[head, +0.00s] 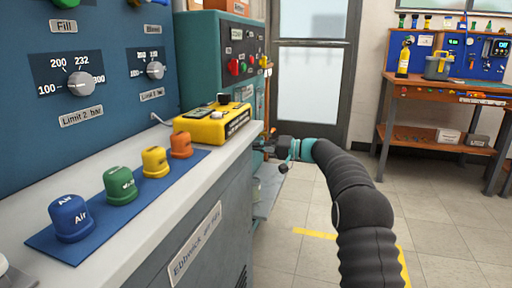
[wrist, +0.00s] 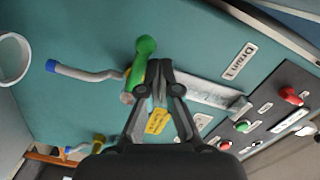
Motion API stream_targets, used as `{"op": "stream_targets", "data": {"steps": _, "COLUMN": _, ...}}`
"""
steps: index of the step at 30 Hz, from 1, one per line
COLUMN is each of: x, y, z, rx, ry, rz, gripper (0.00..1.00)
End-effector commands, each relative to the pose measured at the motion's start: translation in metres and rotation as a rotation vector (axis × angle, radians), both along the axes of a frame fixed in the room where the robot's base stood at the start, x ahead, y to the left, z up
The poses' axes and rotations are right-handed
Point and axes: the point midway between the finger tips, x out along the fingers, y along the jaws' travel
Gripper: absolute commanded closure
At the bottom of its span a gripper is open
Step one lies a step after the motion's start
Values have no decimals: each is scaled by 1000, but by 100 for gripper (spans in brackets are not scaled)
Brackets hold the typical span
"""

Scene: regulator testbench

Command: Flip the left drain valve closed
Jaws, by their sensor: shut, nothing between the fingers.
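In the wrist view, a valve with a green handle (wrist: 146,57) sits on a teal panel beside a "Drain 1" label (wrist: 240,60). A bent grey pipe with a blue end (wrist: 80,72) runs left from it. My gripper (wrist: 158,66) is shut and empty, its fingertips right beside the green handle; whether they touch it I cannot tell. The gripper hides part of the valve body. A second pipe with a blue end and a yellow part (wrist: 97,146) is at the lower left. In the head view my gripper (head: 284,148) is small, by the teal bench's side.
A yellow label (wrist: 158,121) shows between my gripper links. Red and green buttons (wrist: 290,95) are on a dark panel at right. In the head view, the grey counter (head: 130,225) stands left of my arm, and open floor (head: 440,235) lies to its right.

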Motion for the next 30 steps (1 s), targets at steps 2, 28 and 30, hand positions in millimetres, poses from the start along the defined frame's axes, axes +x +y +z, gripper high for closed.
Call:
{"op": "stream_targets", "data": {"steps": 2, "x": -1, "y": -1, "z": 11, "rx": 0, "ry": -3, "rz": 0, "gripper": 100}}
{"op": "stream_targets", "data": {"steps": 28, "x": -27, "y": -102, "z": 43, "rx": 1, "ry": -2, "rz": 3, "gripper": 100}}
{"op": "stream_targets", "data": {"steps": 30, "x": -27, "y": -102, "z": 43, "rx": 1, "ry": -2, "rz": 3, "gripper": 100}}
